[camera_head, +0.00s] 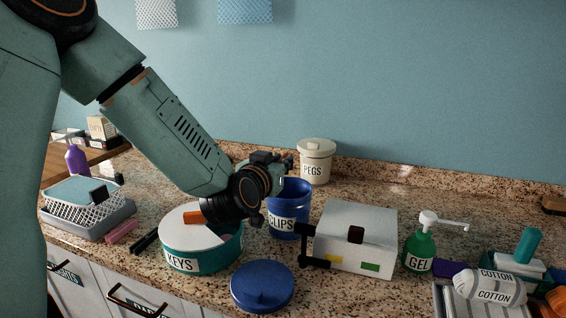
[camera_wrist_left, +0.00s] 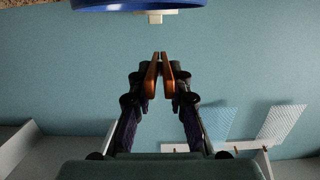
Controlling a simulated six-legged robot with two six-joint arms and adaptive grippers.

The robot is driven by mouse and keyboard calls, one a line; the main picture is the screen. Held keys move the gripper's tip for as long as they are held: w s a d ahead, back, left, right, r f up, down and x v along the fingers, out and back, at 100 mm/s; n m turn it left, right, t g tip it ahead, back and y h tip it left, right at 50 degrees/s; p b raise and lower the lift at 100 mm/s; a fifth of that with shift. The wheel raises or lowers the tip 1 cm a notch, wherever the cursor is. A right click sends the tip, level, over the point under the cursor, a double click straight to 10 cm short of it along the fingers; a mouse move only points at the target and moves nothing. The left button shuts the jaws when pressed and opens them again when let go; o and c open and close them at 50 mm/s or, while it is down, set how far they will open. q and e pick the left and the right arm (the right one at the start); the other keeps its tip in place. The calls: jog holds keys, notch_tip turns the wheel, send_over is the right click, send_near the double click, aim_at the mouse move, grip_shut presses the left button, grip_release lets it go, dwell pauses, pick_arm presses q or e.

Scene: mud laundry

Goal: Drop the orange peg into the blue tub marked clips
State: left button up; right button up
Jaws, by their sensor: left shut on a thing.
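The blue tub marked CLIPS (camera_head: 288,224) stands upright and open on the counter. Its blue rim (camera_wrist_left: 140,5) shows at the top edge in the left wrist view. My left gripper (camera_head: 284,163) is at the tub's upper rim, at its back left; the wrist hides part of the tub's left side. In the left wrist view the left gripper (camera_wrist_left: 160,58) is shut on the orange peg (camera_wrist_left: 151,78), whose two orange legs lie between the fingers. The peg cannot be made out in the head view. My right gripper is not in view.
A round KEYS tin (camera_head: 183,262) stands left of the tub, under my wrist. A blue lid (camera_head: 262,287) lies in front. A white box (camera_head: 355,235) is close on the right, a lidded PEGS jar (camera_head: 317,162) behind. A green GEL bottle (camera_head: 418,250) stands farther right.

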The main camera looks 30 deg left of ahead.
aim_at(291, 206)
pick_arm(q)
jog(key=f+b, duration=0.2)
jog(key=f, duration=0.1)
jog(key=f+b, duration=0.2)
jog(key=shift+w+a, duration=0.3)
jog(key=shift+a, duration=0.05)
jog(key=o, duration=0.7)
jog(key=shift+s+d+r, duration=0.1)
jog(key=shift+s+d, duration=0.1)
jog(key=shift+d, duration=0.05)
jog(key=shift+c, duration=0.2)
jog(key=shift+o, duration=1)
jog(key=shift+w+a, duration=0.15)
